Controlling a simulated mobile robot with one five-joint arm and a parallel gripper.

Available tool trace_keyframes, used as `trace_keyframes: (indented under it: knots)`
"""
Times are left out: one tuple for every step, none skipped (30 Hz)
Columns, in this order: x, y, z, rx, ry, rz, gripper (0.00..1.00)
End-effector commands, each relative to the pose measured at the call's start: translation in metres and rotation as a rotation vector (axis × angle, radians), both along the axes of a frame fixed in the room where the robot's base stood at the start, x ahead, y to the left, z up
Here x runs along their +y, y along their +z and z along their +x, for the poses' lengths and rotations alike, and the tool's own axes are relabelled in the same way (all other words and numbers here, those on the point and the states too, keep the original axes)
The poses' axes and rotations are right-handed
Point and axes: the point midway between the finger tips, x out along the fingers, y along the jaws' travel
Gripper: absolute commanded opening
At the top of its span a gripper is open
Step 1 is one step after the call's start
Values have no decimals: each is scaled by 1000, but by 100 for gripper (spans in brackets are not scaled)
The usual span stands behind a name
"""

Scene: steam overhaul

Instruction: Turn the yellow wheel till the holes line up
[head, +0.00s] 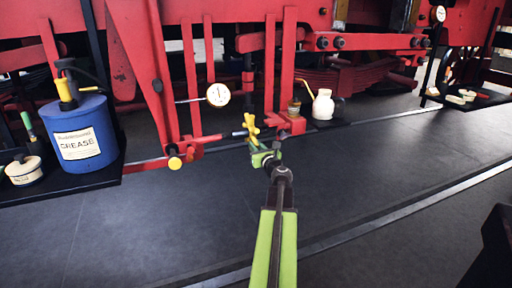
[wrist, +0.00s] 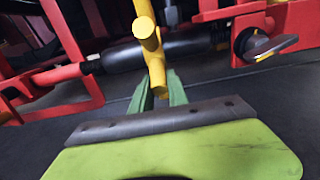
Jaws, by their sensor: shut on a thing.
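The yellow wheel (head: 250,126) sits on a dark rod between two red frame parts, and shows as a yellow spoked piece in the wrist view (wrist: 147,36). My gripper (head: 262,154) reaches it from the front and below. In the wrist view my green fingers (wrist: 158,90) are shut on the lower yellow spoke. The dark rod (wrist: 150,55) runs behind the spoke to a red end fitting (wrist: 250,38) at the right. A grey flat-headed piece (wrist: 270,47) is in front of that fitting. I cannot make out whether the holes line up.
A blue grease drum (head: 82,135) and a small tin (head: 24,170) stand on a dark tray at the left. A round dial (head: 218,95) is above the rod. The dark floor (head: 400,170) in front is clear.

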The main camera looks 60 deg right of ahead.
Motion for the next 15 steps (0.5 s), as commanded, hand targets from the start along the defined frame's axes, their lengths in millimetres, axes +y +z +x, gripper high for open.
trace_keyframes:
  knots:
    - [-2, -3, 0, 0, -2, 0, 0]
    - [-2, -4, 1, 0, -2, 0, 0]
    - [-3, -7, 2, 0, -2, 0, 0]
    - [-4, -9, 3, 0, -2, 0, 0]
    - [-4, -11, 4, 0, -2, 0, 0]
    - [-5, -13, 5, 0, -2, 0, 0]
    - [-6, -14, 6, 0, -2, 0, 0]
    - [-6, -15, 6, 0, -2, 0, 0]
    - [-6, -14, 6, 0, -3, 0, 0]
    - [-6, -14, 6, 0, -3, 0, 0]
    - [-6, -13, 6, 0, -3, 0, 0]
    - [-6, -13, 6, 0, -3, 0, 0]
    - [-6, -13, 6, 0, -3, 0, 0]
    - [-6, -13, 6, 0, -3, 0, 0]
    - [-6, -13, 6, 0, -3, 0, 0]
